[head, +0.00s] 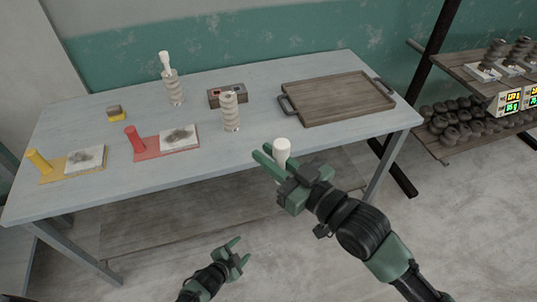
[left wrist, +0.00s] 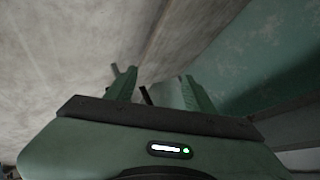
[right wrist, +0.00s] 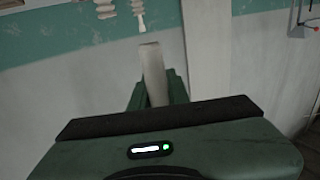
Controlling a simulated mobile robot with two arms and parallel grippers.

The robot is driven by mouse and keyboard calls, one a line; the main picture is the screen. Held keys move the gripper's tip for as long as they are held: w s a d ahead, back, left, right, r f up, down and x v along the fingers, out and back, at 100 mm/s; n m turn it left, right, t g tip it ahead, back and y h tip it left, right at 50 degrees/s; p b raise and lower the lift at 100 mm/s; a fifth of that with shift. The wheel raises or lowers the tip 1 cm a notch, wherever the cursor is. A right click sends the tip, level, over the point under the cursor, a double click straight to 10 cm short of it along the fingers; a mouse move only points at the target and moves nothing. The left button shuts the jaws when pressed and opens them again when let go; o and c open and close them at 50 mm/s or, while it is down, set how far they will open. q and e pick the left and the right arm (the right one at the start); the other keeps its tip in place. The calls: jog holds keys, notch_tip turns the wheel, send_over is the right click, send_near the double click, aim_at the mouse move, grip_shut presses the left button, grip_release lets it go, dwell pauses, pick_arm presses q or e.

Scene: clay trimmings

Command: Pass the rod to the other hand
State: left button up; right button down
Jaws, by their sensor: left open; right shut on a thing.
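A pale whitish rod (head: 282,148) is held upright or nearly so in my right gripper (head: 272,165), in front of the table's front edge. The rod's upper part sticks up past the fingers; its lower part is hidden by them. In the right wrist view the rod (right wrist: 153,72) stands between the two green fingers. My left gripper (head: 240,250) is open and empty, low over the floor, below and left of the right one and apart from the rod. In the left wrist view its fingers (left wrist: 158,92) are spread with nothing between them.
The grey table (head: 110,150) carries a wooden tray (head: 335,105), two ribbed columns (head: 231,113) (head: 174,92), a small dark box (head: 228,95), a red board (head: 148,150) and a yellow board (head: 60,172). A shelf (head: 470,75) stands right. Floor in front is clear.

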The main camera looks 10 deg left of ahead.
pick_arm(q)
jog(key=s+a+f+n+g+y, duration=0.1)
jog(key=s+a+f+n+g, duration=0.1)
jog(key=s, duration=1)
jog(key=s+a+f+n+g+y, duration=0.1)
jog(key=s+a+f+n+g, duration=0.2)
jog(key=s+f, duration=0.4)
jog(key=s+a+f+n+g+y, duration=0.1)
jog(key=s+a+f+n+g, duration=0.1)
jog(key=s, duration=1.7)
notch_tip(320, 180, down, 3)
jog(key=n+g, duration=0.1)
jog(key=n, duration=0.1)
jog(key=shift+a+n+g, duration=0.3)
jog(key=shift+a+g, duration=0.05)
jog(key=shift+g, duration=0.05)
jog(key=shift+w+f, duration=0.1)
